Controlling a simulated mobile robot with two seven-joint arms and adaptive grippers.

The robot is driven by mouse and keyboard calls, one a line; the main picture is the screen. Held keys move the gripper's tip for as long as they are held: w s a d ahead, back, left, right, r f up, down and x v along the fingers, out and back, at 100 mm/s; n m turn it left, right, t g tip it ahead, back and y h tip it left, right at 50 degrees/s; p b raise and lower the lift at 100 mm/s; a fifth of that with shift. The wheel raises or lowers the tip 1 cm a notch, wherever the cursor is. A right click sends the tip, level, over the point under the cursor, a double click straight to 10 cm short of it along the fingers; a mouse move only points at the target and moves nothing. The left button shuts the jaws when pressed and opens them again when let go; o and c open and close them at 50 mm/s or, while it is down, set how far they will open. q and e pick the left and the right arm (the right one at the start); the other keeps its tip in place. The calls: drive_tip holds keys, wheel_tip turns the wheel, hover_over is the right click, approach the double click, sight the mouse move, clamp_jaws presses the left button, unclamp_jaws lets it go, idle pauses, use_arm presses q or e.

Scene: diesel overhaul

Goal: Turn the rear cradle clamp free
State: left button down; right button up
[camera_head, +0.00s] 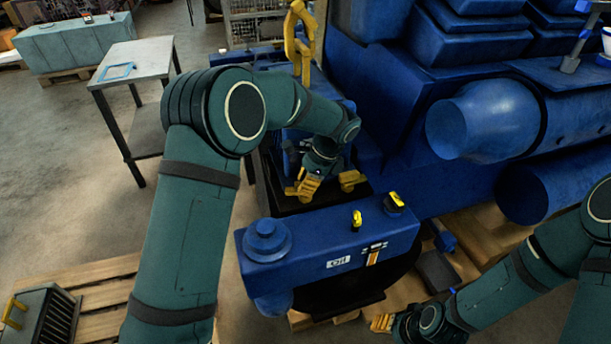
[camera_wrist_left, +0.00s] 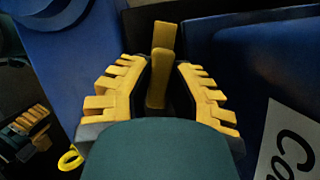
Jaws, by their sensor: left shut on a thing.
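The clamp's yellow handle (camera_wrist_left: 160,62) stands upright between the yellow toothed fingers of my left gripper (camera_wrist_left: 160,95) in the left wrist view. The left gripper is shut on it. In the head view the left gripper (camera_head: 303,187) is low beside a blue housing, over a dark tray, and hides the handle it holds.
A blue unit (camera_head: 330,250) with small yellow caps stands in front of the left gripper. The large blue engine (camera_head: 480,120) fills the right. A yellow hook (camera_head: 300,40) hangs behind my left arm. A grey table (camera_head: 138,60) stands at left with open floor around it.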

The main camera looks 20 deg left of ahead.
use_arm(q)
drive_tip(key=shift+f+n+g+h+p, duration=0.15)
drive_tip(key=shift+n+g+p, duration=0.25)
drive_tip(key=shift+n, duration=0.4)
drive_tip(key=shift+r+n+g+h+p, duration=0.15)
drive_tip(key=shift+n+g+p, duration=0.25)
drive_tip(key=shift+n, duration=0.4)
drive_tip(key=shift+f, duration=0.15)
drive_tip(key=c, duration=0.9)
unclamp_jaws()
drive_tip(key=shift+o, duration=0.2)
drive_tip(key=v, duration=1.2)
drive_tip(key=shift+s, duration=0.15)
